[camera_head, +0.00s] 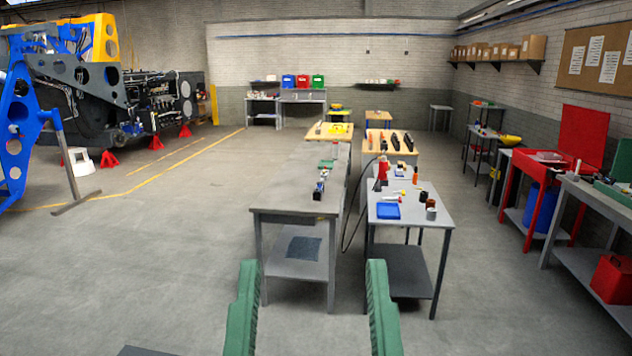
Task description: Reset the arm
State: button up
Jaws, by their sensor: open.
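My gripper (312,266) shows at the bottom middle of the head view as two green fingers pointing forward. The fingers stand wide apart with nothing between them. The rest of my arm is not visible. Beyond the fingers stands a long grey workbench (285,194) with small parts on top. To its right is a smaller grey table (432,213) holding a blue tray (388,211), a red bottle and small items. The fingers appear clear of both.
A blue frame (17,135) and the harvester chassis (95,95), with red stands, fill the left. A red workbench (512,190) and a grey bench (600,200) line the right wall. Open concrete floor (150,250) lies left of the workbench.

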notch_tip(320, 180, up, 20)
jog(key=p, duration=1.6)
jog(key=shift+r+p, duration=0.15)
jog(key=shift+p, duration=0.25)
